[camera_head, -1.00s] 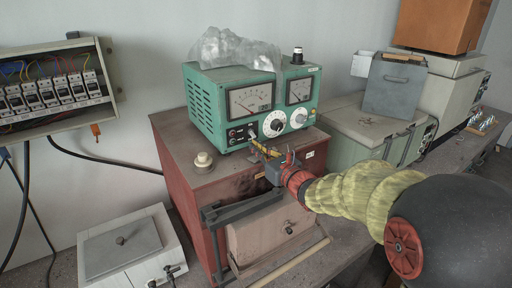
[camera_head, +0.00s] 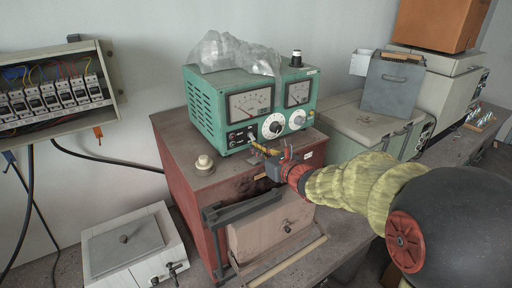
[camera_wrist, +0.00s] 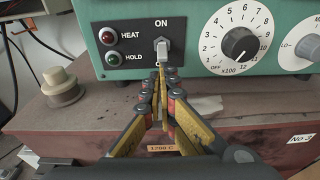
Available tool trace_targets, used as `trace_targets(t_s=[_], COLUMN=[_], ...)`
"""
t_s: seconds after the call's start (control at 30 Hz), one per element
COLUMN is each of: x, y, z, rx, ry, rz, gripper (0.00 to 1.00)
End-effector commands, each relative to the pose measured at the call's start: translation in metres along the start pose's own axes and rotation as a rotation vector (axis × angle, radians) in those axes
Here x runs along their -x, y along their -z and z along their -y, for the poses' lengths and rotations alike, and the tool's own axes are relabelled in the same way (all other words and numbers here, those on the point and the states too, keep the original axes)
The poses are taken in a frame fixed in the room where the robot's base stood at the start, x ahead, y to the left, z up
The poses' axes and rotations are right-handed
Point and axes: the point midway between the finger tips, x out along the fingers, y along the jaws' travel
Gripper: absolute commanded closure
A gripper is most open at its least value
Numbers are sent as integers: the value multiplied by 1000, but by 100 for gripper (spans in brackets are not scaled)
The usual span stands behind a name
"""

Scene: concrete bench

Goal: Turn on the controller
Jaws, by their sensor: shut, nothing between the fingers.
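The controller (camera_head: 214,102) is a green metal box with two meters and dials, standing on the red furnace-like cabinet. In the wrist view its front panel (camera_wrist: 204,15) shows a pale toggle switch (camera_wrist: 162,47) under the word ON. I cannot tell for certain which way the lever is set. A red HEAT lamp (camera_wrist: 108,37) and a green HOLD lamp (camera_wrist: 113,60) sit left of it; neither clearly glows. My gripper (camera_head: 262,150) is shut and empty. In the wrist view its yellow fingertips (camera_wrist: 161,71) are together just below the lever; contact is unclear.
A numbered dial (camera_wrist: 240,45) is right of the switch. The red cabinet (camera_head: 185,165) carries a cream knob (camera_head: 204,162) at left. Crumpled clear plastic (camera_head: 235,53) lies on the controller. A grey box (camera_head: 392,85) stands at right, a fuse panel (camera_head: 50,118) at left.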

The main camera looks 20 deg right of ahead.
Motion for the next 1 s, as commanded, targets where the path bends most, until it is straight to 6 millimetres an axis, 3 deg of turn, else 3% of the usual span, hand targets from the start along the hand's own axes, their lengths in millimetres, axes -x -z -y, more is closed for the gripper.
trace_targets(t_s=[1.0], x=[8], y=[-15], z=[0], rx=[0], ry=[-1], rz=[-214], gripper=[100])
